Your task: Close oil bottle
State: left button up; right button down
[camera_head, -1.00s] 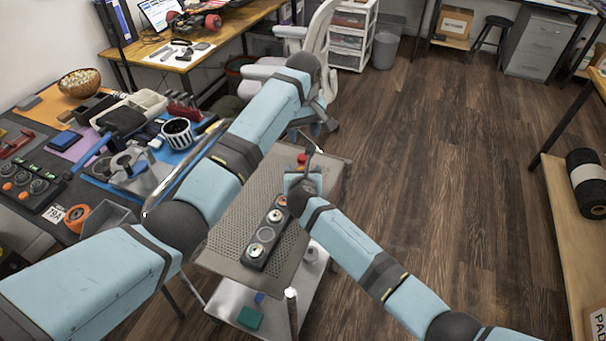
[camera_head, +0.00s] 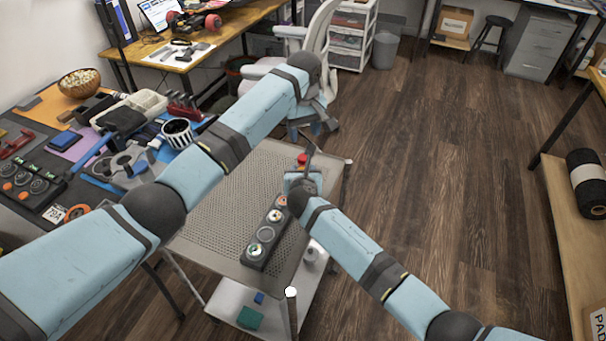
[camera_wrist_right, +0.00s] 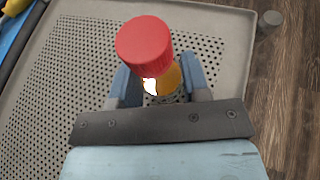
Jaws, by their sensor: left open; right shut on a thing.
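The oil bottle (camera_wrist_right: 168,82) is a small amber bottle with a red cap (camera_wrist_right: 144,45) on its top, close up in the right wrist view. The cap looks seated over the neck, but the thread is hidden. My right gripper (camera_wrist_right: 158,88) is shut around the bottle's body, a blue finger on each side, over the perforated cart top. In the head view the red cap (camera_head: 302,160) shows just beyond my right gripper (camera_head: 301,178). My left gripper (camera_head: 318,124) is farther back, above and apart from the cap; its fingers are hard to make out.
A cluttered workbench (camera_head: 100,195) stands at left and an office chair (camera_head: 318,55) behind my left gripper. The wooden floor at right is open.

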aim_at(303, 157)
pick_arm(q)
jog(key=shift+a+f, duration=0.1)
jog(key=shift+f, duration=0.05)
jog(key=shift+s+f, duration=0.1)
jog(key=shift+f, duration=0.4)
notch_tip(303, 157, down, 7)
dwell(0.4)
jog(key=c, duration=0.9)
jog(key=shift+m, duration=1.6)
grip_shut()
jog(key=o, duration=1)
grip_release()
jog(key=shift+c, duration=0.2)
